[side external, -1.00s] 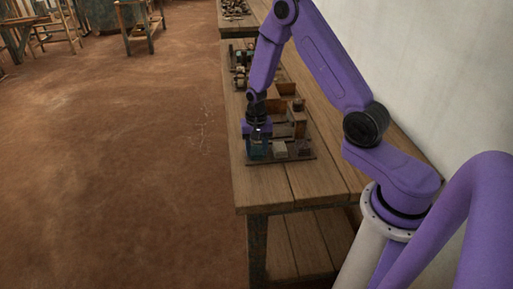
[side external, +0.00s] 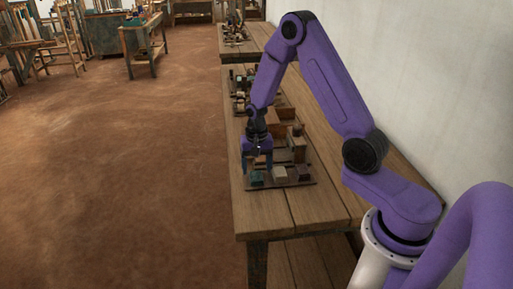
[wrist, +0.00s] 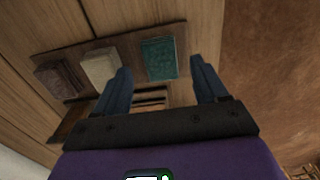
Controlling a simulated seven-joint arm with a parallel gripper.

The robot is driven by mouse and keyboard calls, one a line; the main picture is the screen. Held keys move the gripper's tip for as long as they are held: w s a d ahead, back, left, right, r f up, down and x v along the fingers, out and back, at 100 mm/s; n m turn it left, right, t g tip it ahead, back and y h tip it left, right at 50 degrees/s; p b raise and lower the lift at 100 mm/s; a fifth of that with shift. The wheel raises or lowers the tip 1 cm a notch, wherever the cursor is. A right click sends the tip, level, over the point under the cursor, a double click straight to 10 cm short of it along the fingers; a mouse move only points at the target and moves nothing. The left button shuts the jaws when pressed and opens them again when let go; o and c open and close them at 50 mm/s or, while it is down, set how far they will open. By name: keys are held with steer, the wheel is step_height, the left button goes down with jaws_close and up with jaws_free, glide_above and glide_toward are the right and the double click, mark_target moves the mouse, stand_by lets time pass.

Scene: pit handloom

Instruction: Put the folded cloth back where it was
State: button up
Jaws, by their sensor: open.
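A teal folded cloth (wrist: 159,58) lies flat on a dark board (wrist: 120,43), beside a cream folded piece. In the side view the teal cloth (side external: 257,178) is at the board's near left corner. My gripper (side external: 258,168) is above it, fingers pointing down. In the wrist view my open gripper (wrist: 160,78) has its two blue fingers on either side, with nothing held between them. The fingers appear above the cloth, not touching it.
The cream piece (wrist: 101,66) and a brown piece (wrist: 58,80) sit in the same row. The wooden table (side external: 290,210) has bare planks in front, and a wall stands to the right.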

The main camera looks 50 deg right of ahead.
mark_target(256, 176)
step_height(256, 176, up, 8)
steer(key=s+a+r+n, duration=0.3)
steer(key=a+r+n, duration=0.15)
steer(key=a, duration=0.25)
steer(key=s+a+r+n, duration=0.1)
steer(key=s+a+n, duration=0.1)
steer(key=s+n, duration=0.3)
steer(key=s+a+r+n, duration=0.2)
steer(key=s+n, duration=0.4)
steer(key=s, duration=0.6)
steer(key=s+a+r+n, duration=0.2)
steer(key=s+n, duration=0.4)
steer(key=s, duration=0.2)
steer(key=shift+s+a, duration=0.25)
steer(key=shift+s, duration=0.1)
